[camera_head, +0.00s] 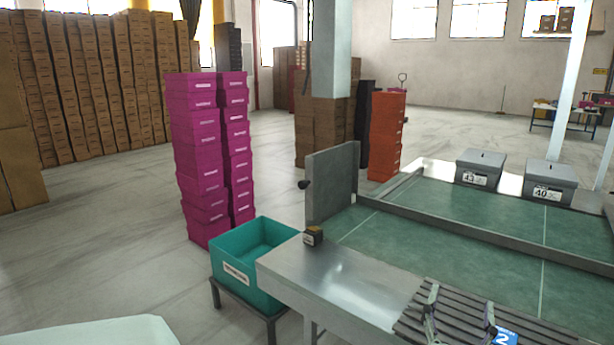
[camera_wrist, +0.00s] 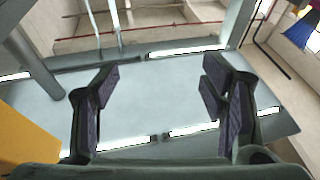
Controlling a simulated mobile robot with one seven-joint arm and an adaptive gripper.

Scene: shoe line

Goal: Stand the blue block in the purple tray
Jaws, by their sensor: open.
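My gripper (camera_wrist: 161,80) is open in the wrist view, with nothing between its dark ribbed fingers. No purple tray can be made out in either view.
Two grey lidded boxes (camera_head: 480,166) (camera_head: 550,184) stand beyond the green surface (camera_head: 450,245). Open floor lies left.

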